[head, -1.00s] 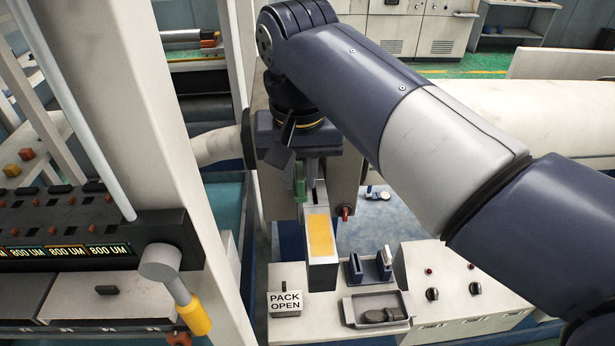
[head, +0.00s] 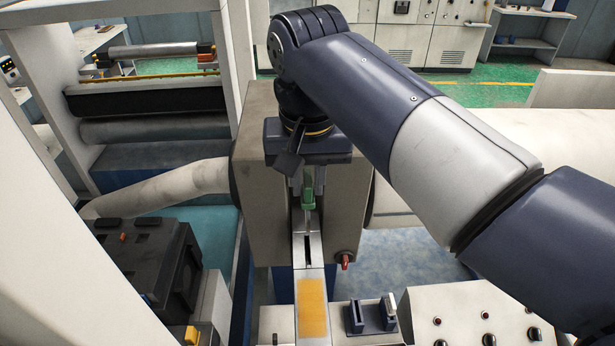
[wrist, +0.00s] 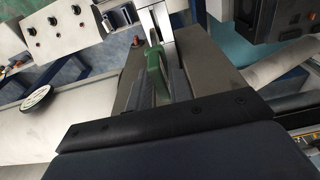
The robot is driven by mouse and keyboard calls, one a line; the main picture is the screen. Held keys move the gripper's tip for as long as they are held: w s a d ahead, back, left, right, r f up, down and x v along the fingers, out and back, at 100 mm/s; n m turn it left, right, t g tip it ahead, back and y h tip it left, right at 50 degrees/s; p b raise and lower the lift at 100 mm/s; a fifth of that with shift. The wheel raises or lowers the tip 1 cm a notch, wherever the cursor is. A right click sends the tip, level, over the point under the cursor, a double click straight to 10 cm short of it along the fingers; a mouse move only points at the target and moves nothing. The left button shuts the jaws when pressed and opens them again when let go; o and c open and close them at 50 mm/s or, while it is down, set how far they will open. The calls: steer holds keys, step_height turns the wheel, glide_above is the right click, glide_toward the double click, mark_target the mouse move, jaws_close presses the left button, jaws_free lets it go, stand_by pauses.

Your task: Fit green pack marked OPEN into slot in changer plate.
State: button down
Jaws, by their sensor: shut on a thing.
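My gripper (head: 308,190) is shut on a green pack (head: 308,201), upright above the narrow changer plate. The pack also shows between the fingers in the wrist view (wrist: 157,70). Any marking on the pack cannot be read. The light metal changer plate (head: 300,246) has a dark narrow slot (head: 308,250) running along it, just in front of and below the pack. A yellow-orange panel (head: 312,307) covers the plate's near part. I cannot tell whether the pack touches the plate; its lower end is unclear.
A grey housing (head: 262,200) stands around the plate, with a red knob (head: 345,262) at its lower right. A dark blue holder (head: 370,315) stands on the bench at front right, beside a control panel (head: 475,315). A pale roller (head: 160,188) lies to the left.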

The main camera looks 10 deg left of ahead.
mark_target(308, 207)
steer(key=shift+f+b, duration=1.9)
steer(key=shift+f, duration=1)
steer(key=shift+f+b, duration=1.75)
steer(key=shift+f, duration=1.85)
steer(key=c, duration=1.2)
jaws_free()
steer(key=shift+r, duration=0.1)
steer(key=r, duration=0.3)
steer(key=s+r, duration=0.1)
steer(key=r, duration=0.6)
steer(key=shift+s+d+r, duration=0.15)
steer(key=shift+s+r, duration=0.05)
steer(key=shift+r, duration=0.05)
